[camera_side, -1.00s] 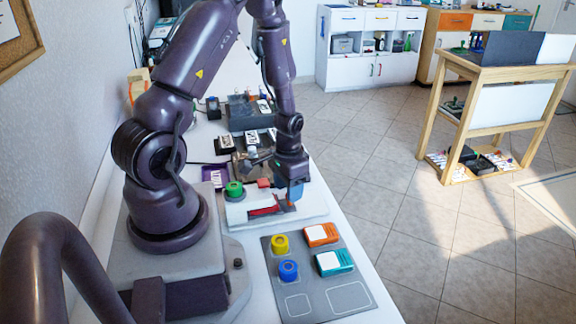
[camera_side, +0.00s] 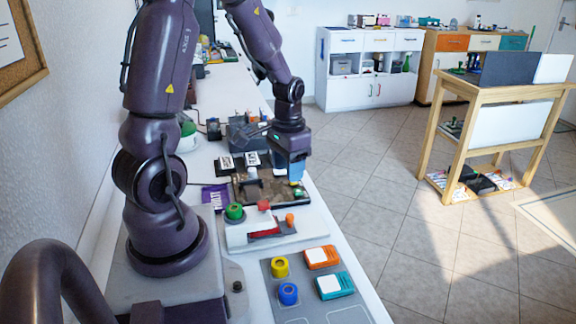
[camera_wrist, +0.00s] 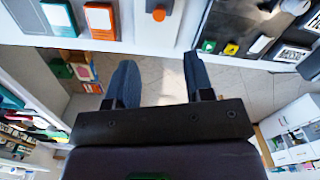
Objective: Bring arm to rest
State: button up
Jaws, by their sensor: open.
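My gripper (camera_side: 291,172) hangs above the bench at its right edge, just beyond the white board with the red piece. In the wrist view my gripper (camera_wrist: 160,85) shows two blue fingers spread wide apart with nothing between them. In the side view the fingers are partly hidden behind the gripper body. My arm is bent, with the forearm reaching down over the bench.
The white board (camera_side: 312,236) carries a red piece (camera_side: 263,232) and an orange knob (camera_side: 290,220). A green-topped cylinder (camera_side: 234,212) stands at its left. A grey mat (camera_side: 270,270) holds yellow and blue cylinders and orange and teal boxes. A dark tray (camera_side: 240,192) lies beyond.

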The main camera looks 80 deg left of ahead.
jog(key=shift+s, duration=0.1)
jog(key=s+d+r+m+t, duration=0.1)
jog(key=s+d+r+t, duration=0.1)
jog(key=d+r, duration=0.6)
jog(key=s+d+r+m+t, duration=0.2)
jog(key=d+r+t, duration=0.1)
jog(key=d+r, duration=0.6)
jog(key=shift+s+r+m+t, duration=0.2)
jog(key=shift+r+m+t, duration=0.1)
jog(key=shift+r, duration=0.5)
dwell(1.1)
